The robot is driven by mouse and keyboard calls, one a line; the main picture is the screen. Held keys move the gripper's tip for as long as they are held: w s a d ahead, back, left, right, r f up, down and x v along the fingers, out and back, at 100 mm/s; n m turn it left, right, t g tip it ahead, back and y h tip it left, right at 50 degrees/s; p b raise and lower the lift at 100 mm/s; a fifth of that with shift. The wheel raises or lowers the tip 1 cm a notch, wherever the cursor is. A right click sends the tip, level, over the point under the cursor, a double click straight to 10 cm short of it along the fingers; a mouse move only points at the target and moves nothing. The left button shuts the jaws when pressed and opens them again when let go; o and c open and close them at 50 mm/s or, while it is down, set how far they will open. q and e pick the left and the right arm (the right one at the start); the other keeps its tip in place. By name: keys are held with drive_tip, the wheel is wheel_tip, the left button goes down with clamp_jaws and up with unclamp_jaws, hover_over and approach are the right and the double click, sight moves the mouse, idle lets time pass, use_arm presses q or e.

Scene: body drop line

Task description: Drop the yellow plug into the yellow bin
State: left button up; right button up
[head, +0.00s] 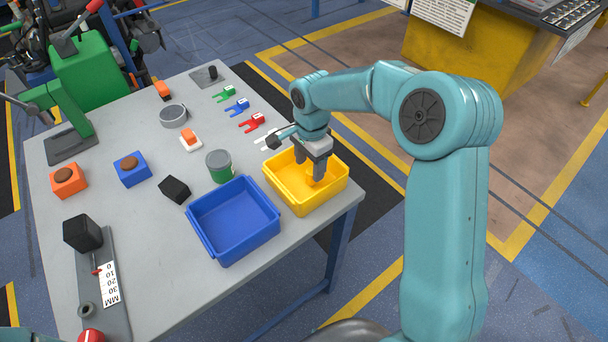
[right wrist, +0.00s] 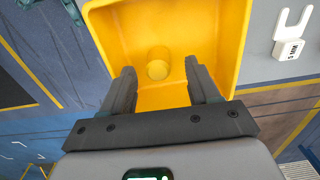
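The yellow bin (head: 330,193) stands at the right corner of the grey table. It fills the upper middle of the right wrist view (right wrist: 232,40). My right gripper (head: 311,178) points down into the bin, with its fingers inside the rim. In the right wrist view its two fingers (right wrist: 161,82) are spread wide with gaps on both sides of the yellow plug (right wrist: 158,64). The plug is a short yellow cylinder, touching neither finger, against the bin's yellow inside. I cannot tell whether it rests on the bin floor. My left gripper is out of view.
A blue bin (head: 234,248) stands left of the yellow bin. A green-and-grey can (head: 219,166) is behind it, a black block (head: 174,190) to its left. Forked pieces in several colours, including a red one (head: 252,123), lie along the table's right edge.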

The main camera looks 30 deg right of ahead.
wheel_tip(320, 180, up, 16)
drive_tip(key=shift+r, duration=0.2)
drive_tip(key=shift+s, duration=0.2)
idle(0.5)
